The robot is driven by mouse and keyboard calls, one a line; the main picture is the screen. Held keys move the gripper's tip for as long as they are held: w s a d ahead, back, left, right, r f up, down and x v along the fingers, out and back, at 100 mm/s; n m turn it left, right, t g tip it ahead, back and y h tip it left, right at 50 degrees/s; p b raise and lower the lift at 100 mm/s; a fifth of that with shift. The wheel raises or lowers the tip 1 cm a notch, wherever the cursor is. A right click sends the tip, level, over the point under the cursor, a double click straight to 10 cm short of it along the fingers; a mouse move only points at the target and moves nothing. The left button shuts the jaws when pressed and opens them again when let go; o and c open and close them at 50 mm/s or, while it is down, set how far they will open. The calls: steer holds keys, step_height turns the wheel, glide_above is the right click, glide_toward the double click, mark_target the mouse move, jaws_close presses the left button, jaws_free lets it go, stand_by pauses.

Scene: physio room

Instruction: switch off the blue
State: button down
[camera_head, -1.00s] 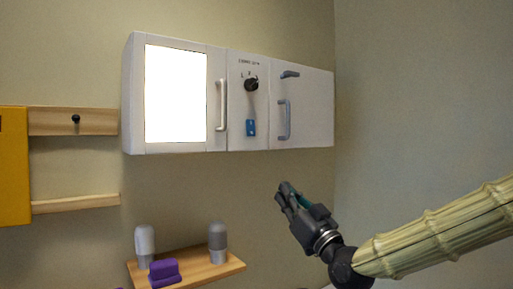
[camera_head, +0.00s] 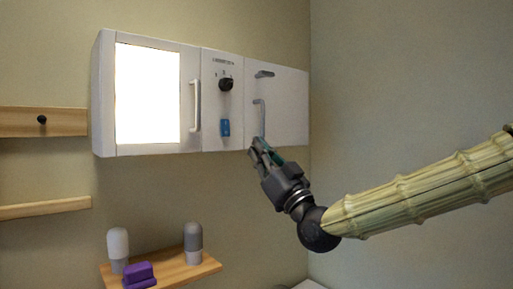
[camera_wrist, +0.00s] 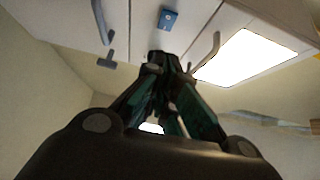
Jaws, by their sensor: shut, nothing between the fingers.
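A blue rocker switch (camera_head: 225,127) sits on the middle panel of the white wall cabinet (camera_head: 222,60), below a black knob (camera_head: 225,84). The blue switch also shows in the wrist view (camera_wrist: 168,19), near the top, beyond the fingertips. My gripper (camera_head: 258,146) is shut and empty. It is in front of the cabinet's lower edge, to the right of the switch and a little below it, apart from it. In the wrist view the closed fingertips (camera_wrist: 163,58) point up toward the panel. I cannot tell which way the switch is tipped.
The cabinet has a bright lit panel (camera_head: 147,95), a pale handle (camera_head: 196,105) left of the switch and a grey handle (camera_head: 260,117) right of it. The space under the cabinet is open.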

mark_target(225, 121)
steer(key=shift+w+a+r+p, duration=0.7)
steer(key=shift+w+a+p, duration=0.35)
steer(key=shift+w, duration=0.3)
steer(key=shift+w+a+r+p, duration=0.75)
steer(key=shift+w+a+p, duration=0.25)
steer(key=shift+w, duration=0.4)
steer(key=shift+w+a+r+p, duration=0.7)
steer(key=shift+w+a+p, duration=0.3)
steer(key=shift+w, duration=0.35)
